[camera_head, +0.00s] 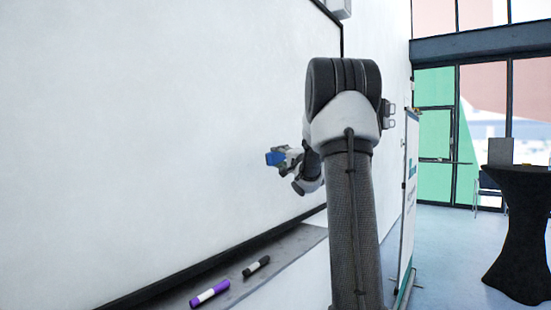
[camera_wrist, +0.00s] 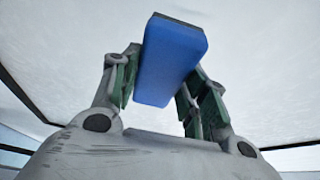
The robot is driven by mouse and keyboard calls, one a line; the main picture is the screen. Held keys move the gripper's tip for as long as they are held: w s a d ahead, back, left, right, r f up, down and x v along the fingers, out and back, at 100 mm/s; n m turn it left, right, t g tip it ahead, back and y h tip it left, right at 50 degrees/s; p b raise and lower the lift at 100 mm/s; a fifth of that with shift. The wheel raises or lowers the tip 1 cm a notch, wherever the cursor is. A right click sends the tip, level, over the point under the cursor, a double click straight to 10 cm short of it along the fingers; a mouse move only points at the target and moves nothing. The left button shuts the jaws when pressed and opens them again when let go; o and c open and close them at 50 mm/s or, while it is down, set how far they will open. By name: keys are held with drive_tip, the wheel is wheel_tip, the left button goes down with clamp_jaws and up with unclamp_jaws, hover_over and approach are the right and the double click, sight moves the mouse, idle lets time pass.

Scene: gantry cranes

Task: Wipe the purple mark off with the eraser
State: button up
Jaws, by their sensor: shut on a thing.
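The blue eraser (camera_head: 275,158) is held at the end of my gripper (camera_head: 284,156), in front of the whiteboard (camera_head: 140,120). In the wrist view the eraser (camera_wrist: 170,62) sits between the fingers of my gripper (camera_wrist: 160,84), which is shut on it. Its dark pad faces away from my palm, towards the white surface; I cannot tell whether it touches the board. I see no purple mark on the board in either view; my arm hides part of the board in the head view.
A purple marker (camera_head: 210,294) and a black marker (camera_head: 256,266) lie on the grey ledge (camera_head: 285,252) below the board. A banner stand (camera_head: 409,190) stands to the right of my arm. A dark-draped table (camera_head: 520,230) stands farther right, with open floor before it.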

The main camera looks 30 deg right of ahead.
drive_tip(key=shift+s, duration=0.1)
drive_tip(key=shift+s+d, duration=0.3)
drive_tip(key=shift+s, duration=0.4)
drive_tip(key=shift+s+d, duration=0.25)
drive_tip(key=shift+s, duration=0.4)
